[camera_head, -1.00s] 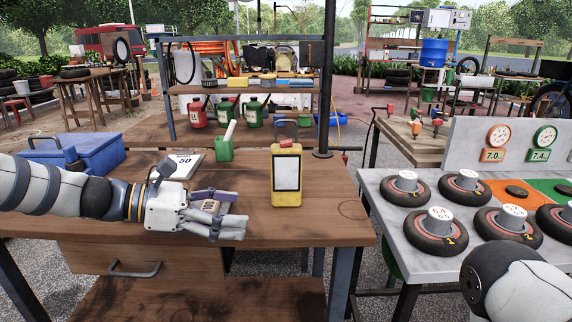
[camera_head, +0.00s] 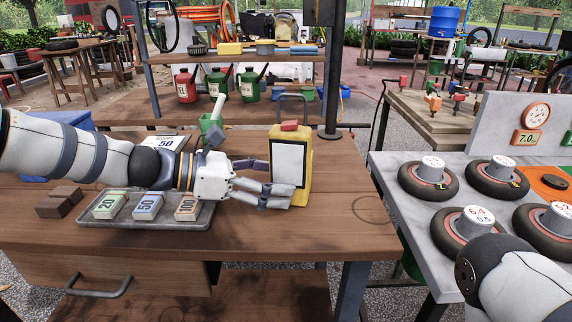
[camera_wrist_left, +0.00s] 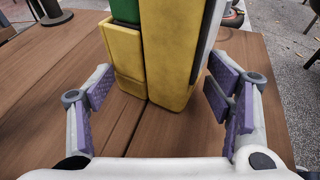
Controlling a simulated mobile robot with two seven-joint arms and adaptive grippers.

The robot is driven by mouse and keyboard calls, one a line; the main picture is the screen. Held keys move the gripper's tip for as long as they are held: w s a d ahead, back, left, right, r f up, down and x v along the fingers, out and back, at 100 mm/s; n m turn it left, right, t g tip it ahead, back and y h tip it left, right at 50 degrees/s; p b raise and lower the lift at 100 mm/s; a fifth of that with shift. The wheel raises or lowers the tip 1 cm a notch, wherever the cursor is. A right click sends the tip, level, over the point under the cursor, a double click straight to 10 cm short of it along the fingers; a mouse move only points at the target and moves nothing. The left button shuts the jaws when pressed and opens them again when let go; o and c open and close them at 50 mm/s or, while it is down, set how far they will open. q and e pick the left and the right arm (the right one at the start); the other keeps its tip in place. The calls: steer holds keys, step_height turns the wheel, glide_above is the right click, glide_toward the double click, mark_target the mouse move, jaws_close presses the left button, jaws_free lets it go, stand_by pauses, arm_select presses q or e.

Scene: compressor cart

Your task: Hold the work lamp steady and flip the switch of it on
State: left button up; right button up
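The work lamp (camera_head: 289,158) stands upright on the wooden table (camera_head: 330,222). It has a yellow body, a pale panel facing me, a grey handle and a red switch (camera_head: 289,126) on top. My left gripper (camera_head: 274,184) reaches in from the left at the lamp's lower half, and its near fingers cover part of the panel. In the left wrist view the yellow lamp body (camera_wrist_left: 172,50) rises ahead between the two spread, purple-padded fingers of the left gripper (camera_wrist_left: 165,92). Gaps show on both sides. The right gripper is out of view.
A grey tray (camera_head: 150,222) with labelled blocks lies below my left arm, beside dark brown blocks (camera_head: 58,203). A green can (camera_head: 212,132) stands behind the wrist. A grey table (camera_head: 395,212) with small wheels is at the right. Bare tabletop lies right of the lamp.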

arm_select(q)
steer(key=shift+x, duration=0.85)
steer(key=shift+r, duration=0.1)
jaws_close()
steer(key=c, duration=1.7)
jaws_free()
steer(key=shift+c, duration=0.5)
jaws_free()
